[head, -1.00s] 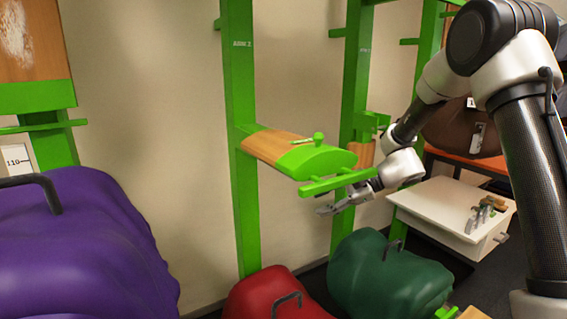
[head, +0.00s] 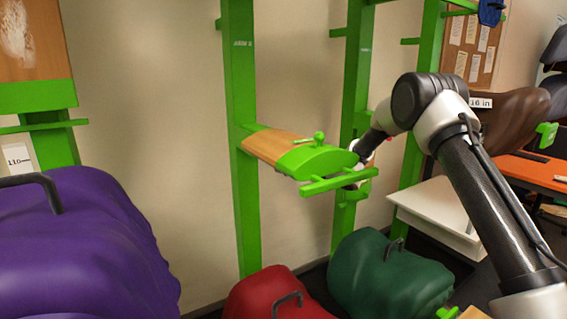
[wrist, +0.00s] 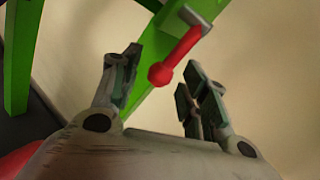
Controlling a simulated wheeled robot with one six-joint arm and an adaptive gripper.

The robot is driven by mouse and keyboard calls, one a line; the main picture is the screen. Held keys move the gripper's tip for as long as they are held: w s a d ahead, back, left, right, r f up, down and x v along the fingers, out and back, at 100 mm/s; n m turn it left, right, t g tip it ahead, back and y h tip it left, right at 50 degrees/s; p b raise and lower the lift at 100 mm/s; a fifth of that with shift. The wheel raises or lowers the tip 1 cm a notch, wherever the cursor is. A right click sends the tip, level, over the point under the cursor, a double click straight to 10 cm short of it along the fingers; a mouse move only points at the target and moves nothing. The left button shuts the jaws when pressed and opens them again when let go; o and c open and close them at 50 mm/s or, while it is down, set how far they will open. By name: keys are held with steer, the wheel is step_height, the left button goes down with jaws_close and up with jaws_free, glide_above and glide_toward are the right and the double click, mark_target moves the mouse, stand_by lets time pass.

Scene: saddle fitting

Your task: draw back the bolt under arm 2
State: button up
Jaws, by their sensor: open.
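Arm 2 (head: 270,146) is a wood and green arm on a green post labelled ARM 2, with a green knob on top and a green crossbar at its end. In the wrist view a red bolt handle (wrist: 182,54) with a round end hangs from a grey bracket (wrist: 200,16) on a green member. My gripper (wrist: 162,68) is open, its fingers on either side of the red round end in the picture. I cannot tell whether they touch it. In the head view my gripper is mostly hidden behind the end of arm 2.
Below are a purple covered saddle (head: 75,245), a red one (head: 262,297) and a green one (head: 375,275). Another green post (head: 354,75) stands behind. A white table (head: 430,212) and a brown saddle (head: 490,130) are at the right. The wall side left of arm 2 is clear.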

steer(key=shift+w+a, duration=0.15)
steer(key=shift+a, duration=0.05)
steer(key=shift+f, duration=0.1)
jaws_close()
steer(key=w+d, duration=0.5)
steer(key=d, duration=0.3)
steer(key=shift+w, duration=0.2)
jaws_free()
